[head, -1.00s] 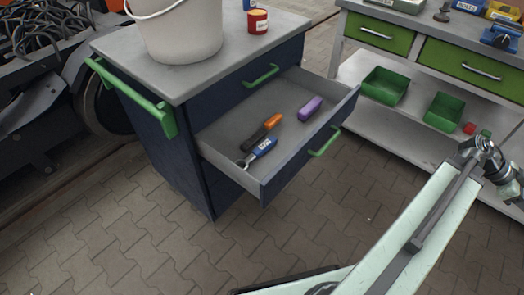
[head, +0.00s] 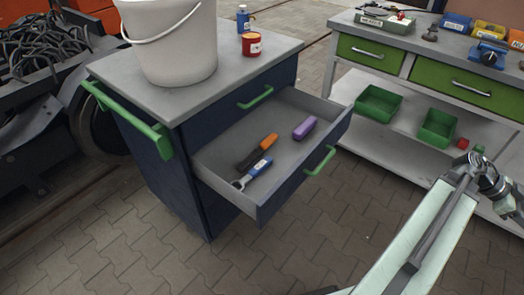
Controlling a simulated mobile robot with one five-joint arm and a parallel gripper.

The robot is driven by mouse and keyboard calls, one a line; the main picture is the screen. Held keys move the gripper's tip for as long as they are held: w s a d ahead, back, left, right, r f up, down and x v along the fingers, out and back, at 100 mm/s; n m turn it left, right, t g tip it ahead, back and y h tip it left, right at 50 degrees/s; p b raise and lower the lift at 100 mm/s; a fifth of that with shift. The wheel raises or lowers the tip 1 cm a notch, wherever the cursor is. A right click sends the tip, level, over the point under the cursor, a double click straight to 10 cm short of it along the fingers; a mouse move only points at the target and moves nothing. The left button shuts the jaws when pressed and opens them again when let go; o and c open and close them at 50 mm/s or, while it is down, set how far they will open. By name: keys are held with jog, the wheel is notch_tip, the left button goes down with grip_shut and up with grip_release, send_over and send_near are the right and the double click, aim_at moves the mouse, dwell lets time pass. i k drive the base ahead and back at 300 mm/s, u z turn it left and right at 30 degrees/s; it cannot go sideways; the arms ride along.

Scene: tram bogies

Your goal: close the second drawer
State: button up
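The second drawer (head: 223,196) of the dark blue cabinet (head: 163,187) is pulled well out towards the lower right, below a shut top drawer (head: 262,91). It has a green bar handle (head: 320,160) on its front. Inside lie an orange and black tool (head: 257,151), a blue-handled wrench-like tool (head: 253,174) and a purple block (head: 304,128). My pale arm comes in from the lower right, apart from the drawer. Its end reaches the right edge, and the gripper's fingers are not visible.
A white bucket (head: 170,45), a red can (head: 251,44) and a blue bottle (head: 243,18) stand on the cabinet top. A bench (head: 352,152) with green drawers and green bins (head: 378,103) stands at right. Paved floor (head: 290,240) before the drawer is clear.

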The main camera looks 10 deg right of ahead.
aim_at(215, 165)
jog(key=u, duration=0.1)
jog(key=k, duration=0.35)
jog(key=u, duration=0.65)
